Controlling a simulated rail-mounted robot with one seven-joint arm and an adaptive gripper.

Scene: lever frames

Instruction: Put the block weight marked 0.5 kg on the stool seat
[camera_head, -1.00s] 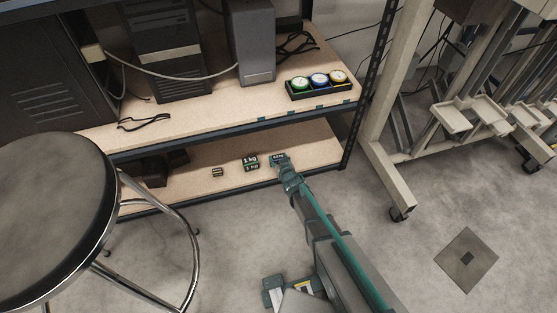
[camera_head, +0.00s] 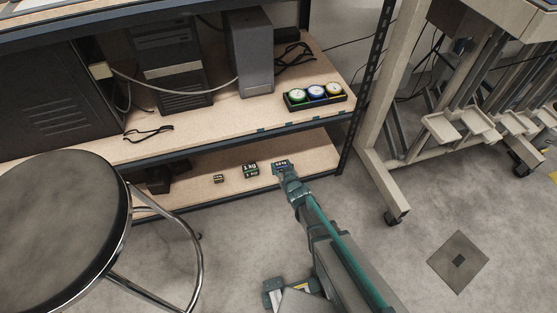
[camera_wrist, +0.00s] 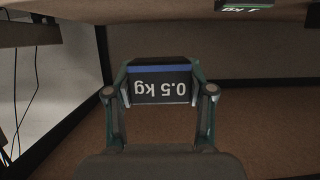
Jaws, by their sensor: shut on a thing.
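The block weight marked 0.5 kg (camera_wrist: 160,86) is dark with a blue stripe and white lettering, upside down in the wrist view. My gripper (camera_head: 283,172) is shut on it, with one finger on each side. In the head view the block (camera_head: 281,164) is small, at the front right of the lower shelf; whether it touches the shelf cannot be told. The stool seat (camera_head: 58,228) is round, dark and bare, at the lower left.
A 1 kg block (camera_head: 250,170) and a smaller block (camera_head: 218,179) stand left of my gripper on the lower shelf (camera_head: 312,155). The upper shelf edge (camera_head: 230,140) is above. The shelf post (camera_head: 366,90) is to the right. Open floor lies between stool and arm.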

